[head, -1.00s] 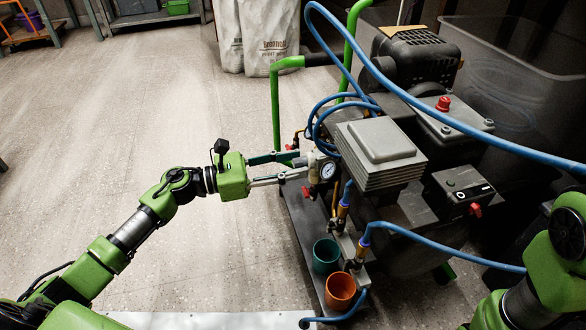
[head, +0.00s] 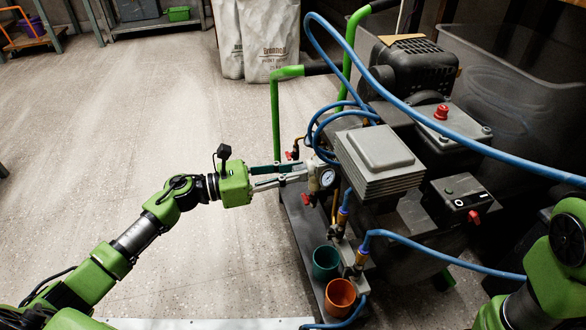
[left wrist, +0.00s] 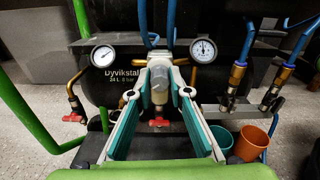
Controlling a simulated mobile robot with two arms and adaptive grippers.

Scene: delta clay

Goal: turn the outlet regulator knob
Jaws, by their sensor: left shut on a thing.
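The outlet regulator on the compressor has a pale knob, seen in the left wrist view (left wrist: 158,72), with a clear bowl (left wrist: 158,97) below it. My left gripper (left wrist: 160,78) has its two fingertips on either side of the knob and is shut on it. In the head view my left gripper (head: 309,171) reaches the regulator from the left, and its fingertips partly hide the knob. A round gauge (head: 327,177) sits beside the fingertips. My right arm shows at the lower right of the head view, but its gripper is out of view.
Red valve handles (left wrist: 161,123) sit below and left of the regulator. Blue hoses (head: 440,258) loop around the compressor. A teal cup (head: 326,262) and an orange cup (head: 340,296) stand below. A green handle (head: 276,120) rises behind the gripper. The floor left is clear.

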